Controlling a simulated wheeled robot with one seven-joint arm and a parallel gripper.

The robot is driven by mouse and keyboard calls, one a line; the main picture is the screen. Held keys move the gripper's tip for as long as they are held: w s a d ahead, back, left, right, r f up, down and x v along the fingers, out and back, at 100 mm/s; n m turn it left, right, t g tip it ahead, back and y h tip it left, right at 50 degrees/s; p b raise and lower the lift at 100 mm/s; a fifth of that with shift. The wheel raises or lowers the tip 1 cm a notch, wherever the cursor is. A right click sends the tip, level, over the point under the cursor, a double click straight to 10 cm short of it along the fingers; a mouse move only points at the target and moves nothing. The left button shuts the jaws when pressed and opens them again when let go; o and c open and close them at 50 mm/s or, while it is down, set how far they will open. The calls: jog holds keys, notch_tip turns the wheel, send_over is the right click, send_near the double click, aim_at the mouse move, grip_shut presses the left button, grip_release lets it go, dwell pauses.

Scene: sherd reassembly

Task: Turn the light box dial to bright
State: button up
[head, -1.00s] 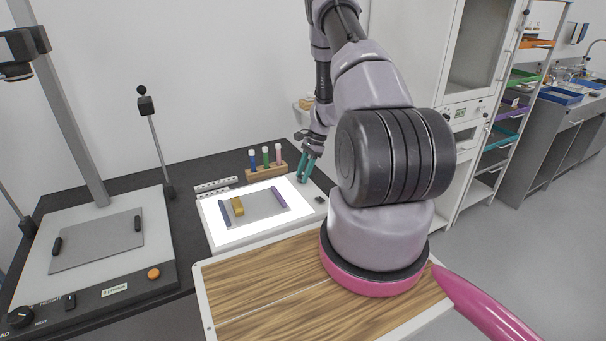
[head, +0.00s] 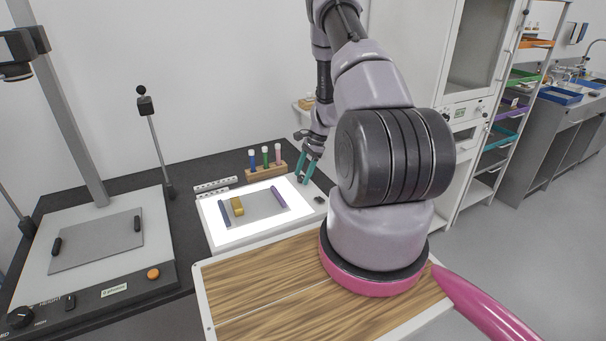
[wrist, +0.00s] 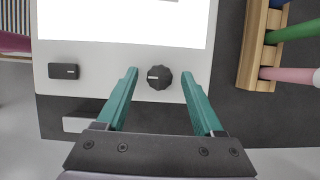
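The light box (head: 212,236) lies on the dark bench with its panel glowing white; it also fills the upper part of the wrist view (wrist: 105,52). Its dial (wrist: 159,77) is a round black knob with a pale pointer mark aimed left in the wrist view. My gripper (wrist: 159,78) is open, with one teal finger on each side of the dial and visible gaps to both. In the head view my gripper (head: 303,179) is at the light box's far right corner, where the dial is hidden or too small to make out.
A black switch (wrist: 64,71) sits on the light box's edge. A wooden rack (head: 266,172) of capped tubes stands close to my gripper. A tan block (head: 237,206) and dark bars lie on the panel. A copy stand (head: 110,285) is at the left.

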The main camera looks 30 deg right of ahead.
jog(key=v, duration=1)
jog(key=shift+d+r, duration=0.2)
jog(key=shift+r, duration=0.15)
